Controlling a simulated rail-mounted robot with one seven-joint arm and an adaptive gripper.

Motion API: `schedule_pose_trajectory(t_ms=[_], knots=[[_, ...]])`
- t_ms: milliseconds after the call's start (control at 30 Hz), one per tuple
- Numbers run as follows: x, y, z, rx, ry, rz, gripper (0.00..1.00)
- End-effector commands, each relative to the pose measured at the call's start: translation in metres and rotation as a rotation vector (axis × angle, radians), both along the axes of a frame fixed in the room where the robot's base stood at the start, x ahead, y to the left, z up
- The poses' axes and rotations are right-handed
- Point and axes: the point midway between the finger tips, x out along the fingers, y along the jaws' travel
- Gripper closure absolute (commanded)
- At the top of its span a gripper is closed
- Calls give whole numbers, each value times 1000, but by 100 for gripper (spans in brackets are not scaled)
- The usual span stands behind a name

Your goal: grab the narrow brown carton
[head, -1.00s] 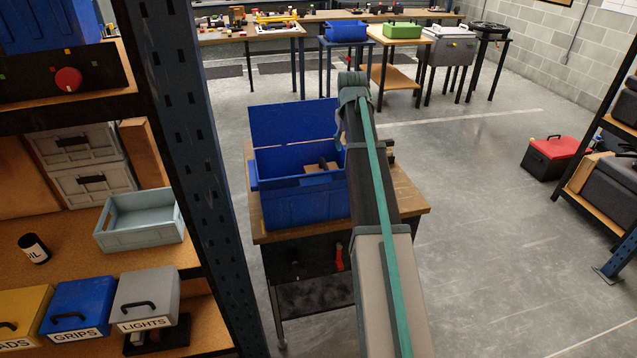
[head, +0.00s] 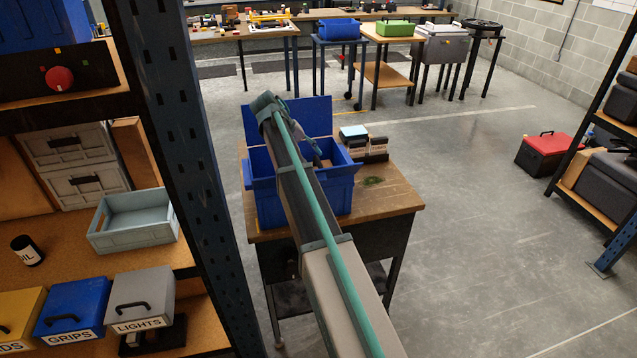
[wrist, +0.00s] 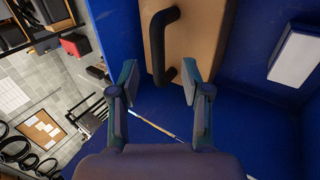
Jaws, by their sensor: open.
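A brown carton (wrist: 205,45) with a black bar handle (wrist: 160,45) lies inside the blue bin (wrist: 255,110) in the wrist view. Its far end is cut off by the top edge of that view. My gripper (wrist: 160,97) is open and empty, with its fingers apart just short of the carton and the lower end of the handle between their lines. In the head view the open-lidded blue bin (head: 335,193) stands on a wooden-topped bench, and my arm covers much of its inside.
A white box (wrist: 295,55) is fixed or resting at the right in the wrist view. A thin stick (wrist: 155,129) shows below my fingers. Small boxes (head: 362,145) and a green patch (head: 373,181) are on the bench (head: 395,198). A blue rack post (head: 195,150) stands left.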

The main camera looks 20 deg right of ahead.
Motion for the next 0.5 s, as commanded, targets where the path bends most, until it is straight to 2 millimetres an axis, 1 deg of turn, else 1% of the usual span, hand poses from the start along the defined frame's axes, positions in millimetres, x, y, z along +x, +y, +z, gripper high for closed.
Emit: schedule_pose_trajectory(t_ms=[267,367,500], knots=[[0,-11,-12,1,1,0,52],[0,-20,-21,1,1,-1,52],[-1,-30,-37,2,1,0,52]])
